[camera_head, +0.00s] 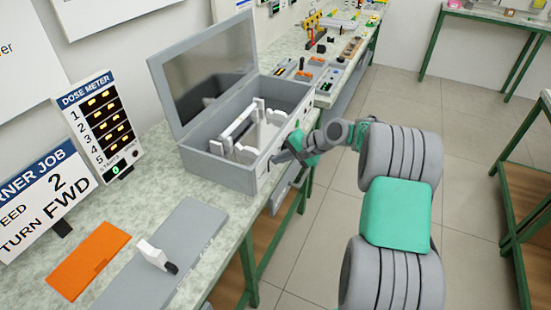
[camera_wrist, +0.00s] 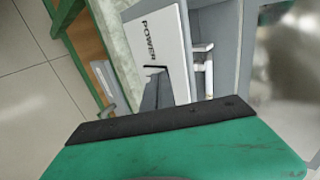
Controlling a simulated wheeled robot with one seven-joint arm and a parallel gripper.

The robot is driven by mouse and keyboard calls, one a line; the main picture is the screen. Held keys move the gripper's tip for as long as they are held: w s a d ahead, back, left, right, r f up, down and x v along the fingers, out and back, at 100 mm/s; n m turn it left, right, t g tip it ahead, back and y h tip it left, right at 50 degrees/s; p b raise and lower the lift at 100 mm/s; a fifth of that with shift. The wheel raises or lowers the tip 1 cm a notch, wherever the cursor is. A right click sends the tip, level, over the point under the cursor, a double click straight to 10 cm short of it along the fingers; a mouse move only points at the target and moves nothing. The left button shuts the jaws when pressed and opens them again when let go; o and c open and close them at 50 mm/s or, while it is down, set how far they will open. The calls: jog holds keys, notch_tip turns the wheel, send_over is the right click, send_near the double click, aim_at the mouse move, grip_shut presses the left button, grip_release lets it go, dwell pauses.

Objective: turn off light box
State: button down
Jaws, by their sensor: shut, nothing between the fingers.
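The light box (camera_head: 218,168) is a grey case on the speckled bench, with its dark-panelled lid (camera_head: 212,75) standing open. Pale white fittings (camera_head: 240,122) show inside it; I cannot tell whether any of them is lit. My gripper (camera_head: 275,159) is at the front face of the box, shut and empty. In the wrist view the white front panel (camera_wrist: 171,38) carries the word POWER. My dark fingertips (camera_wrist: 156,88) lie over the panel just below that word. The power switch is mostly hidden by them, and I cannot tell its position or whether they touch it.
A dose meter board (camera_head: 98,125) and a job sign (camera_head: 45,200) stand at the left. An orange plate (camera_head: 88,260) and a grey slab (camera_head: 165,262) with a small white block lie on the near bench. Small parts fill the bench beyond the box.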

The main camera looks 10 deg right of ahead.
jog(key=shift+d+r+p, duration=0.15)
jog(key=shift+r+p, duration=0.6)
jog(key=shift+p, duration=0.05)
jog(key=v, duration=1.3)
jog(key=shift+p, duration=0.45)
jog(key=shift+s+d, duration=0.1)
jog(key=shift+s, duration=0.05)
